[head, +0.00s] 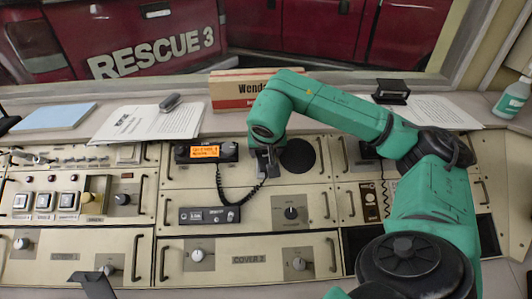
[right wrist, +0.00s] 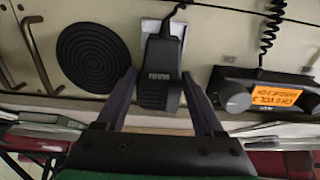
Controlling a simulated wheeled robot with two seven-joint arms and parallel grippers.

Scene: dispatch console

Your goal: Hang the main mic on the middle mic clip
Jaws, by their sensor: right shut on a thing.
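The mic (right wrist: 160,75) is a black handheld block with a small light label, too small to read. In the right wrist view it sits between the fingers of my right gripper (right wrist: 162,103), which is shut on it. A pale plate (right wrist: 150,27) shows behind the mic's cord end; the mic covers most of it, and I cannot tell whether the mic touches it or is on a clip. In the head view my right gripper (head: 267,160) is at the console's upper middle. A dark part at the bottom left seems to be my left gripper (head: 95,286); its jaws are not clear.
The radio (head: 205,152) with an orange display is left of the mic, and a coiled cord (head: 228,200) hangs between them. A round black speaker grille (head: 301,155) is on the right. Metal handles (head: 335,203) stick out from the panels. Papers (head: 150,122) lie on the ledge.

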